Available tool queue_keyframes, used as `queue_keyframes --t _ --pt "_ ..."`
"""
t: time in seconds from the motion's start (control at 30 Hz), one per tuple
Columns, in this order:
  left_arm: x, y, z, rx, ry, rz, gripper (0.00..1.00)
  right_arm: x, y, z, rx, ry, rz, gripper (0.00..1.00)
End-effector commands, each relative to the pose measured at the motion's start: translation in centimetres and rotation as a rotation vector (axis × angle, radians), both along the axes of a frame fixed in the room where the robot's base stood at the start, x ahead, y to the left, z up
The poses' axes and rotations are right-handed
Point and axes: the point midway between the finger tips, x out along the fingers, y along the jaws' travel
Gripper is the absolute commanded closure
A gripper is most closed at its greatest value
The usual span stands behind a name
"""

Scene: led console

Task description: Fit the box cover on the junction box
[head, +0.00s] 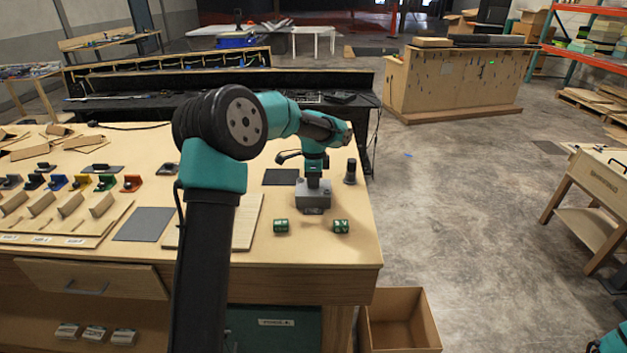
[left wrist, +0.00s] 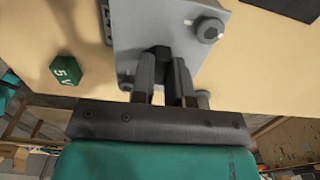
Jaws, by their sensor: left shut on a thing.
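The box cover is a grey plate (left wrist: 175,25) with a round screw-like knob (left wrist: 207,30) at a corner. My left gripper (head: 313,184) points down over the workbench. In the left wrist view its fingers (left wrist: 164,72) are shut on a dark piece at the middle of the cover. In the head view a grey block-like shape (head: 313,203) lies right under the fingers. I cannot tell there where cover and junction box part, or whether the cover is seated. My right gripper is out of view.
Two green blocks (head: 280,226) (head: 341,226) lie near the bench's front edge; one marked 5 V shows in the left wrist view (left wrist: 67,70). A dark upright cylinder (head: 350,172) stands right of the gripper. A dark flat pad (head: 280,177) lies behind left. An open carton (head: 400,322) is below.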

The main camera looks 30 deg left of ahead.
Motion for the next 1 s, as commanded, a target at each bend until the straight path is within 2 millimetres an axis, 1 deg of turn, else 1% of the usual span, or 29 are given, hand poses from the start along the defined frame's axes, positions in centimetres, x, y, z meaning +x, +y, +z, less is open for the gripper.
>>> queue_keyframes --t 0.1,0.13,0.4,0.43,0.67,0.77,0.87,1.0 --pt "0.0 0.0 0.0 0.000 0.000 0.000 1.00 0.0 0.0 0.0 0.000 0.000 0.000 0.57" --pt "0.0 0.0 0.0 0.000 0.000 0.000 0.83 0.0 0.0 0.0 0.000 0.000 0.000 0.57" --pt "0.0 0.0 0.0 0.000 0.000 0.000 0.57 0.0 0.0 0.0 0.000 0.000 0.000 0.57" --pt "0.0 0.0 0.0 0.000 0.000 0.000 0.55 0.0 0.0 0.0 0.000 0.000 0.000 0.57" --pt "0.0 0.0 0.0 0.000 0.000 0.000 0.55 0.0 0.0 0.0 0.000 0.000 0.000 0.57" --pt "0.0 0.0 0.3 0.000 0.000 0.000 0.55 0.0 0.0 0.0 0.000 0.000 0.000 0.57" --pt "0.0 0.0 1.1 0.000 -0.001 0.000 0.55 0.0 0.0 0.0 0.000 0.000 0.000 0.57" --pt "0.0 0.0 3.0 0.000 -0.004 0.000 0.55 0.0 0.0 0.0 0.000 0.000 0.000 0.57"
